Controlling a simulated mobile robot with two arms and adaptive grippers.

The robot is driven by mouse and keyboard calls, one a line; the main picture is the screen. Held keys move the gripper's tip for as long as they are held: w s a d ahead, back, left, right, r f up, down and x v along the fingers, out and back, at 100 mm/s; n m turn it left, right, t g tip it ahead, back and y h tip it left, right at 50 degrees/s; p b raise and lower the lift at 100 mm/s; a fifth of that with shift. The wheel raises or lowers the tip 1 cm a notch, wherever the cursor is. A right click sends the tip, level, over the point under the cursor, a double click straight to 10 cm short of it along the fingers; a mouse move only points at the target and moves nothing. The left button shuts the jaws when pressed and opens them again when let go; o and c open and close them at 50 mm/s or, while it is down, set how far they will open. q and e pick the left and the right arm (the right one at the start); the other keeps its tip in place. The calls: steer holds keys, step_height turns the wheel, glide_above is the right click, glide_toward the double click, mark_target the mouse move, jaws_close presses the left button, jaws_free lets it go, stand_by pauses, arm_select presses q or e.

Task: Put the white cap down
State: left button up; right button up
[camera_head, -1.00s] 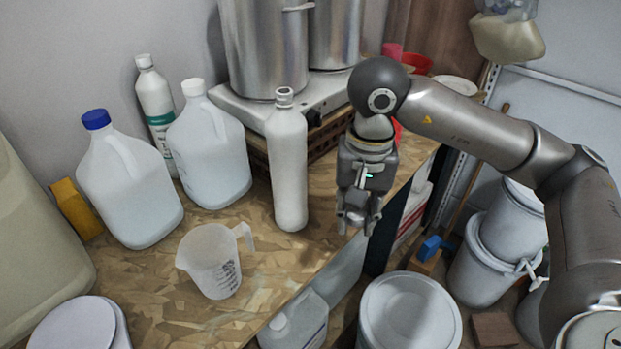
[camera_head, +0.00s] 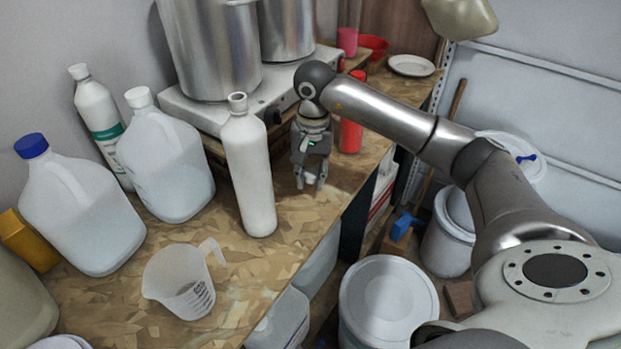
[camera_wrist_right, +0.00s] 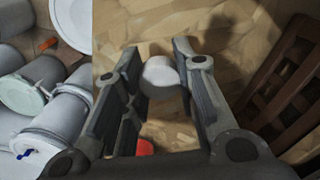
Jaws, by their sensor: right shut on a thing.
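My right gripper (camera_head: 309,184) points down over the wooden worktop (camera_head: 290,215), just right of the tall white bottle (camera_head: 248,170) with an open neck. It is shut on the white cap, which is hardly visible in the head view. In the right wrist view, the white cap (camera_wrist_right: 161,76) sits between the fingertips of the gripper (camera_wrist_right: 158,62), with bare worktop behind it. I cannot tell whether the cap touches the worktop. My left gripper is not in view.
A red bottle (camera_head: 351,136) stands behind right of the gripper, and a stove (camera_head: 215,112) with two metal pots behind. A measuring jug (camera_head: 180,280) and large jugs (camera_head: 85,215) stand to the left. A lidded drum (camera_head: 388,305) stands below the worktop's front edge.

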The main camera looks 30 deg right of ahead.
mark_target(311, 193)
steer(key=shift+w+f, duration=0.25)
steer(key=shift+w+d+f, duration=0.2)
steer(key=shift+f, duration=0.05)
step_height(311, 193, down, 3)
steer(key=shift+r+p, duration=0.1)
steer(key=shift+p, duration=1)
steer(key=shift+f, duration=0.25)
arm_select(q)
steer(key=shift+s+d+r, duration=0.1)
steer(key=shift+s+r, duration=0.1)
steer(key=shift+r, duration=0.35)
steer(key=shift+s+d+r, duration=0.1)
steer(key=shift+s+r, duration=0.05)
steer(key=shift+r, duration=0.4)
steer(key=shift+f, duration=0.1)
arm_select(e)
steer(key=shift+f, duration=0.1)
